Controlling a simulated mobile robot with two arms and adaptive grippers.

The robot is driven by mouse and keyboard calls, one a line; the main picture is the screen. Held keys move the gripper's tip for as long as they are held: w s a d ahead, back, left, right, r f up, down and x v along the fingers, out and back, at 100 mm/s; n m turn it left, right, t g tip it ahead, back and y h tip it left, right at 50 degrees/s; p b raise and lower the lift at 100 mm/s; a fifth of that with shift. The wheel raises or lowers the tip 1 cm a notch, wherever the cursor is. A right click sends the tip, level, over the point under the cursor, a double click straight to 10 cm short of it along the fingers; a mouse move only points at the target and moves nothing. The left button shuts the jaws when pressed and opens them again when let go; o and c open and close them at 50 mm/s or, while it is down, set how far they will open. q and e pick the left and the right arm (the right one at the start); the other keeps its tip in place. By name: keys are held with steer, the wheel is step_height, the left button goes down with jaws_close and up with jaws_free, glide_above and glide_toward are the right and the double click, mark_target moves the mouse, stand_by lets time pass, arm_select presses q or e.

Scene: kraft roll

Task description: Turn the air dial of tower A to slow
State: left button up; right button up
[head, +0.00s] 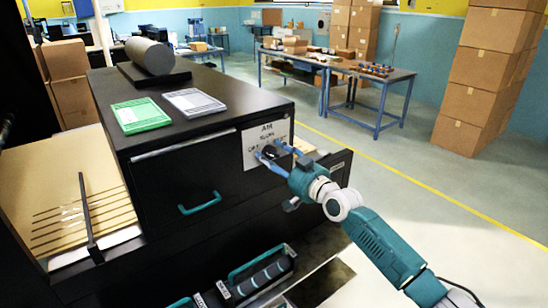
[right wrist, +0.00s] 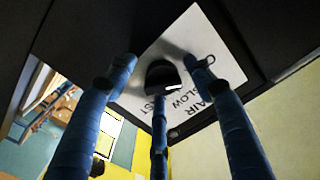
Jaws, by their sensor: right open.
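The white label plate (head: 250,157) with the air dial is on the front of the black cabinet (head: 185,180). In the right wrist view the dial is a black knob (right wrist: 159,74) on the plate (right wrist: 195,35), with AIR, SLOW and partly hidden words. Its white mark (right wrist: 174,87) is on the side toward SLOW. My right gripper (head: 272,152) is open at the plate. Its blue fingers are spread around the knob; whether they touch it is unclear. In the head view the fingers largely hide the dial. My left gripper is not in view.
A green pad (head: 141,115), a grey-white pad (head: 194,102) and a grey roll (head: 150,56) on a black stand lie on the cabinet. A teal handle (head: 200,204) sticks out left of the plate. Blue tables (head: 376,85) and stacked boxes (head: 480,80) stand farther back. Open floor lies to the right.

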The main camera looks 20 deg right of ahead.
steer(key=shift+c, duration=0.3)
steer(key=shift+f, duration=0.1)
steer(key=c, duration=1)
steer(key=shift+s+a+m, duration=0.1)
steer(key=shift+m, duration=0.2)
steer(key=shift+c, duration=0.3)
steer(key=shift+f+m, duration=0.1)
steer(key=shift+m, duration=0.8)
steer(key=m, duration=0.2)
steer(key=shift+a+m, duration=0.15)
steer(key=shift+m, duration=0.15)
steer(key=m+p, duration=0.1)
steer(key=m, duration=0.2)
steer(key=shift+m+p, duration=0.4)
steer(key=shift+m, duration=1.5)
